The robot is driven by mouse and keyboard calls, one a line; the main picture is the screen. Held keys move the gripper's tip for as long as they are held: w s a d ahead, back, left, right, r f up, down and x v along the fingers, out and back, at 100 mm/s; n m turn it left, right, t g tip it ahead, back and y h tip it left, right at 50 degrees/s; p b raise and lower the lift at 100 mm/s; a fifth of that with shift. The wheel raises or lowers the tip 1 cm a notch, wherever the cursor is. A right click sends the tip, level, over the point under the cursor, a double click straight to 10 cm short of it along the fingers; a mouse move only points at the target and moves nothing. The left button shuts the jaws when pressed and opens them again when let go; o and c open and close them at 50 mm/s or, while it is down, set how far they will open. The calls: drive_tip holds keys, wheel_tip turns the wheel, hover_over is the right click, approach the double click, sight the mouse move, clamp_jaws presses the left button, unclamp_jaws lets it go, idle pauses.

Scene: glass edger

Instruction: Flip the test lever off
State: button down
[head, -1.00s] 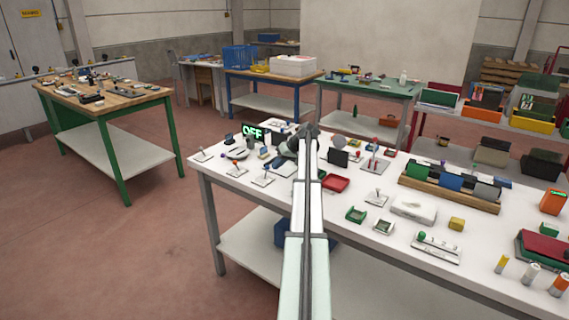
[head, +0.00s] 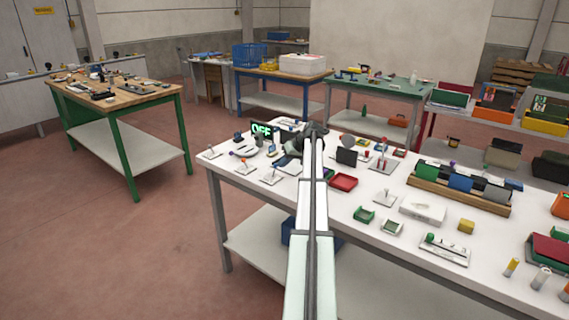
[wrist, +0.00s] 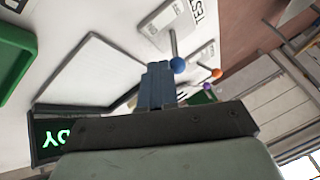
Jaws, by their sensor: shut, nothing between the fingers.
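The test lever is a thin metal stalk with a blue ball knob (wrist: 178,65). It rises from a pale base plate (wrist: 153,22) beside a partly cut-off label that seems to read TEST. In the head view a lever with a bluish knob (head: 273,176), likely the same one, stands near the white table's left front edge. My gripper (wrist: 157,72) is shut and empty. In the wrist view its fingertips are just left of the blue knob; I cannot tell whether they touch. In the head view my gripper (head: 292,150) is partly hidden by my arm.
Orange-knobbed (wrist: 216,73) and purple-knobbed (wrist: 207,87) levers stand beyond the blue one. A red tray (head: 343,182) and a dark upright panel (head: 347,157) sit right of my arm. The floor left of the table is clear.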

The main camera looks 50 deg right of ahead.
sight(276, 165)
drive_tip(key=shift+a+r, duration=0.1)
drive_tip(key=shift+a, duration=0.15)
drive_tip(key=shift+s+a+r+n+h, duration=0.1)
drive_tip(key=shift+a+r+n+h, duration=0.1)
drive_tip(key=shift+a+h, duration=0.3)
drive_tip(key=shift+a+r+n+h, duration=0.1)
drive_tip(key=shift+a+n+h, duration=0.15)
drive_tip(key=shift+h, duration=0.35)
drive_tip(key=a+n+h, duration=0.1)
drive_tip(key=a+h, duration=0.1)
drive_tip(key=shift+a+r+h, duration=0.1)
drive_tip(key=shift+r+h, duration=0.05)
drive_tip(key=shift+h, duration=0.25)
drive_tip(key=shift+d, duration=0.25)
drive_tip(key=shift+r, duration=0.3)
drive_tip(key=shift+r, duration=0.55)
